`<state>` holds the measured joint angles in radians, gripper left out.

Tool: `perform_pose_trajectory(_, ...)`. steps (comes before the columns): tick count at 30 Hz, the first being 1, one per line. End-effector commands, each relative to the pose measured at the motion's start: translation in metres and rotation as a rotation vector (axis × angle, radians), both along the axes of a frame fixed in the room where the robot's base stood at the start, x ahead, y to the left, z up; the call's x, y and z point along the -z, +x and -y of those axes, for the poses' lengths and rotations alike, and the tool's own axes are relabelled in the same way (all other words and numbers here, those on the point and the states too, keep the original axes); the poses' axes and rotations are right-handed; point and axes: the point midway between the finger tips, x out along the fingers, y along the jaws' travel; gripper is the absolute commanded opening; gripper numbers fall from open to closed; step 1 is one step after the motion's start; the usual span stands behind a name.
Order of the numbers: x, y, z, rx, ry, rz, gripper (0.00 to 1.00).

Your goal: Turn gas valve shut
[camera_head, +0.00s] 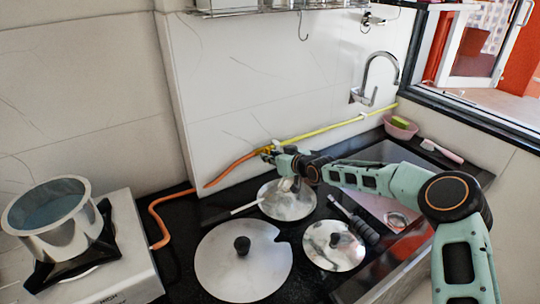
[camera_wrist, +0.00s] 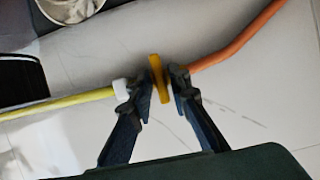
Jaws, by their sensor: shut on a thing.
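The gas valve's yellow handle (camera_wrist: 156,70) stands between my two fingertips in the wrist view, crosswise to the pipe line. My gripper (camera_wrist: 162,84) is shut on this handle; it also shows in the head view (camera_head: 271,152), at the wall. A yellow pipe (camera_wrist: 62,103) with a white fitting (camera_wrist: 121,89) comes from the left, and an orange hose (camera_wrist: 240,42) leaves on the right. In the head view the yellow pipe (camera_head: 335,127) runs right along the wall and the orange hose (camera_head: 228,170) runs down left. The valve body is mostly hidden by my fingers.
A metal pot (camera_head: 48,218) stands on a gas stove (camera_head: 120,255) at left. Several lids, including a large one (camera_head: 225,265), lie on the black counter below my arm. A tap (camera_head: 372,80), a pink bowl (camera_head: 400,128) and a brush (camera_head: 442,151) are at right.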

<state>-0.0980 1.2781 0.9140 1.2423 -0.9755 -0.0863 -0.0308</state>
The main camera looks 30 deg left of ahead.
Motion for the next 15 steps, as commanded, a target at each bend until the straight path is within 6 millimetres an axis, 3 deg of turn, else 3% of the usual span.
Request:
perform_pose_trajectory(8,-0.0003,0.0012,0.0007,0.003,0.001,-0.001,0.00)
perform_pose_trajectory(9,-0.0003,0.0012,0.0007,0.003,0.001,-0.001,0.20)
perform_pose_trajectory(11,-0.0003,0.0011,0.0007,0.002,0.001,0.000,0.26)
perform_pose_trajectory(15,-0.0001,0.0007,0.0004,0.001,0.001,0.000,0.26)
